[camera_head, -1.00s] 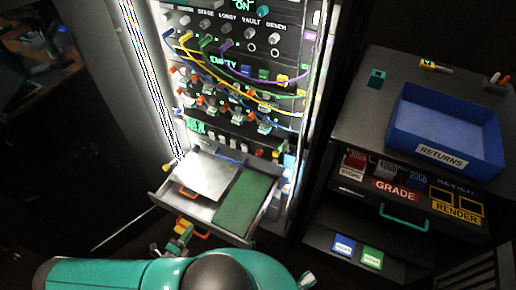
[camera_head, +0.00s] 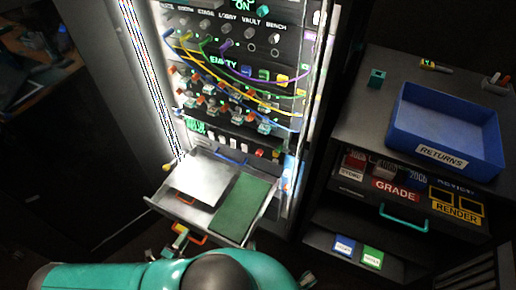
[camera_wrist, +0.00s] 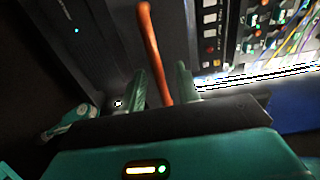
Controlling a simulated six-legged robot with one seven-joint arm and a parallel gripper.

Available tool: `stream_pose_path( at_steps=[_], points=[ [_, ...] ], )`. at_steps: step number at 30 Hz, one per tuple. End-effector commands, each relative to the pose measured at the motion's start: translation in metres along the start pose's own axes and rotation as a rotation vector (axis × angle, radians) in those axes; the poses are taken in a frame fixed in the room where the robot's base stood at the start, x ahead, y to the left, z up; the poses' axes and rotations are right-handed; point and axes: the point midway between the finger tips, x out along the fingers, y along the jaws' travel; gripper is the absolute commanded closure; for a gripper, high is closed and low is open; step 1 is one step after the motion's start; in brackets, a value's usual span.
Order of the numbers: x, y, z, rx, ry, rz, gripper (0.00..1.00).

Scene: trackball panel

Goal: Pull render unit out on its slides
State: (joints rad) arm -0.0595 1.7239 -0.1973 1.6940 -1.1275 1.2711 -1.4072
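The render unit (camera_head: 257,223) is a shallow metal drawer sticking out of the lower rack, with a pale metal plate (camera_head: 203,180) and a green board (camera_head: 239,208) inside. Its front has an orange handle (camera_head: 198,240). In the wrist view the orange handle (camera_wrist: 155,55) runs between the two green fingers of my gripper (camera_wrist: 163,88), which sit close on both sides of it. In the head view my gripper (camera_head: 178,240) is small at the drawer's front edge, partly hidden by my arm.
The lit rack (camera_head: 235,100) has patch cables hanging above the drawer. On the right a dark cabinet (camera_head: 350,115) carries a blue RETURNS tray (camera_head: 440,155), with a teal handle (camera_head: 404,217) and labelled slots below. The floor left of the drawer is dark.

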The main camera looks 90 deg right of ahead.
Motion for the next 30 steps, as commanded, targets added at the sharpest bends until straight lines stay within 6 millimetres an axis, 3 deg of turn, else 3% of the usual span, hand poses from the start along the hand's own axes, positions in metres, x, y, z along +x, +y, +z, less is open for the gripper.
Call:
stream_pose_path(
  at_steps=[7, 24, 30],
  points=[
    [-0.005, 0.0, -0.001, -0.001, 0.001, 0.001, 0.67],
    [-0.045, 0.0, 0.0, 0.0, 0.001, 0.0, 0.67],
    [-0.05, 0.0, -0.001, -0.001, 0.003, -0.001, 0.67]
  ],
)
